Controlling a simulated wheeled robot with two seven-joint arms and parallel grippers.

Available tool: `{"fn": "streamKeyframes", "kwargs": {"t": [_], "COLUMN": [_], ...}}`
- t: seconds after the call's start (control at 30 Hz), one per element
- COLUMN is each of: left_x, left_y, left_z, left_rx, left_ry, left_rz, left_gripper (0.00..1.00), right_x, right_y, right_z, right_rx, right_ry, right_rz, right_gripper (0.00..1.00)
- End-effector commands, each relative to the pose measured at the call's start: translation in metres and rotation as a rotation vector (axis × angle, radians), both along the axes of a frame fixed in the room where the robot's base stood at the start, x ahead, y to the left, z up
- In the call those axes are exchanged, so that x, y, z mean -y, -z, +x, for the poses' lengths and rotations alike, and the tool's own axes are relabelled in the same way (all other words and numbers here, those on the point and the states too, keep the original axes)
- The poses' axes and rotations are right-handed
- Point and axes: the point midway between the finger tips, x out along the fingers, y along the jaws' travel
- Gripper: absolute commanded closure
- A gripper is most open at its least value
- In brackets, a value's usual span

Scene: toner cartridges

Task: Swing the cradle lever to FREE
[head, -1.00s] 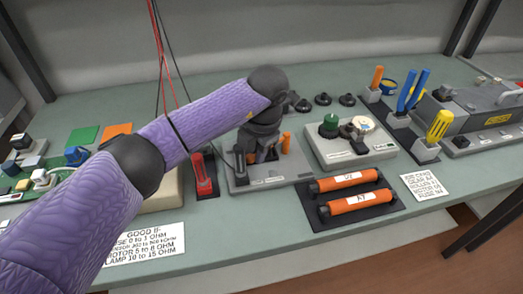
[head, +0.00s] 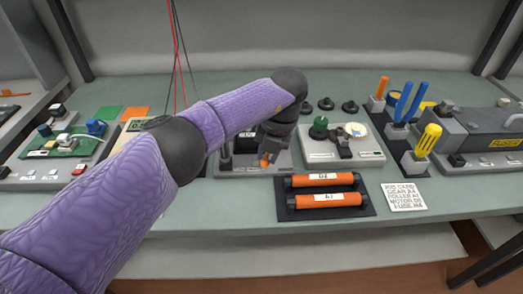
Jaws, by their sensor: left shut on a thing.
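The grey cradle (head: 282,168) sits on the bench in the middle of the view, mostly covered by my left arm. An orange piece, apparently the cradle lever (head: 264,160), shows at the fingertips of my left gripper (head: 266,154). The gripper points down over the cradle and is shut on the lever. The rest of the lever, any FREE marking and the inside of the cradle are hidden or too small to read. My right gripper is not in view.
Two orange toner cartridges (head: 325,199) lie on a dark mat in front of the cradle. Screwdrivers in holders (head: 428,140) stand farther right. The front bench edge is clear.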

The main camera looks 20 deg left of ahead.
Motion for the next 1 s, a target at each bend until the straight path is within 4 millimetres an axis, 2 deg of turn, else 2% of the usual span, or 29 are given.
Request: {"fn": "streamKeyframes", "kwargs": {"t": [0.3, 0.8, 0.83, 0.97, 1.0], "left_x": [0.0089, 0.0105, 0.0105, 0.0103, 0.0102], "left_y": [0.0025, 0.0028, 0.0028, 0.0022, 0.0019], "left_z": [0.0004, 0.0003, 0.0003, 0.0008, 0.0010], "left_rx": [-0.008, -0.009, -0.010, -0.008, -0.006], "left_ry": [-0.087, -0.100, -0.100, -0.099, -0.099], "left_rz": [0.000, -0.002, -0.001, -0.001, -0.002], "left_gripper": [1.00, 1.00, 0.66, 0.39, 0.37], "right_x": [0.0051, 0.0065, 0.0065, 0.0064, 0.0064], "right_y": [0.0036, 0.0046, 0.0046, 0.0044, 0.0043], "right_z": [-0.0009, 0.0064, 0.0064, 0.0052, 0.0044], "right_rx": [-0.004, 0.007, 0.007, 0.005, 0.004], "right_ry": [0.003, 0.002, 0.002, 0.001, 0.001], "right_rz": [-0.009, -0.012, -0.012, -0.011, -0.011], "right_gripper": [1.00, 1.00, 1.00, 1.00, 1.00]}}
